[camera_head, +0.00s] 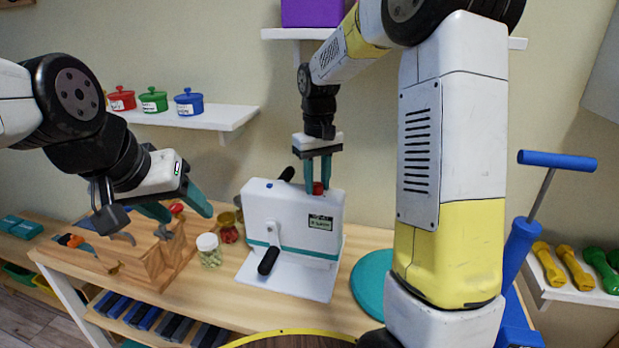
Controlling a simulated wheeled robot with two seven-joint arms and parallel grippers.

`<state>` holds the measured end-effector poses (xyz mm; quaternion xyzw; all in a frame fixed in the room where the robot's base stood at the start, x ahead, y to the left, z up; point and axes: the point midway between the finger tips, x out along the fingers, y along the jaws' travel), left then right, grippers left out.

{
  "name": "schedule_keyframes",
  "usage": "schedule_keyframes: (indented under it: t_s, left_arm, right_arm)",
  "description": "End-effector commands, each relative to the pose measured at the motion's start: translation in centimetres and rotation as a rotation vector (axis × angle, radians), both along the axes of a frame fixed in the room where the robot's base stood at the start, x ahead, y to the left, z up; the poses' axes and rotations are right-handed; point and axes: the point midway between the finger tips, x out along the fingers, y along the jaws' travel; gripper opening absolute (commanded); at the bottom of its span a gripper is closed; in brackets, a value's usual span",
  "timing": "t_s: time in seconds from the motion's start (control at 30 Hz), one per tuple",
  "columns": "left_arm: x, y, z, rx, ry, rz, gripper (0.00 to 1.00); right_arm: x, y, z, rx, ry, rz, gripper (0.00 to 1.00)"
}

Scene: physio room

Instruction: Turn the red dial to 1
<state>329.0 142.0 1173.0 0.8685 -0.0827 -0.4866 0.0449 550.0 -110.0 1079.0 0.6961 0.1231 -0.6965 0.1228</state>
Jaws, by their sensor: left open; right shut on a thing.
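A white machine (292,213) with a teal stripe and black-gripped crank handles stands on the wooden table. The small red dial (318,187) is on its top edge at the right. My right gripper (318,190) reaches down from above and is shut on the red dial, with its teal fingers at either side. The dial's marks and setting cannot be read, and the fingers partly cover it. My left gripper (187,212) is open and empty, to the left of the machine above the wooden block.
A wooden holder (165,263) with tools and a jar with a white lid (208,249) stand left of the machine. A teal disc (372,284) lies to its right. A shelf (198,118) with small lidded pots is behind. My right arm hides much of the right side.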

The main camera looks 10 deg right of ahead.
Motion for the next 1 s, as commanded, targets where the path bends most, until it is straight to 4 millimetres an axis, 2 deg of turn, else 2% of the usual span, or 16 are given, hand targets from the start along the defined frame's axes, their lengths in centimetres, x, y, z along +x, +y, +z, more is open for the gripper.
schedule_keyframes:
  t_s: [0.63,0.67,0.77,1.0]
  left_arm:
    - [0.00,0.00,0.00,0.000,0.000,0.000,0.56]
    - [0.00,0.00,0.00,0.000,0.000,0.000,0.56]
    - [0.00,0.00,0.00,0.000,0.000,0.000,0.56]
    - [0.00,0.00,0.00,0.000,0.000,0.000,0.56]
  right_arm:
    - [0.01,0.01,0.06,-0.001,-0.001,0.057,0.00]
    - [0.01,0.01,0.06,-0.001,-0.001,0.057,0.32]
    - [0.01,0.01,0.06,-0.001,-0.001,0.057,0.51]
    - [0.01,0.00,0.02,-0.001,0.000,0.055,0.52]
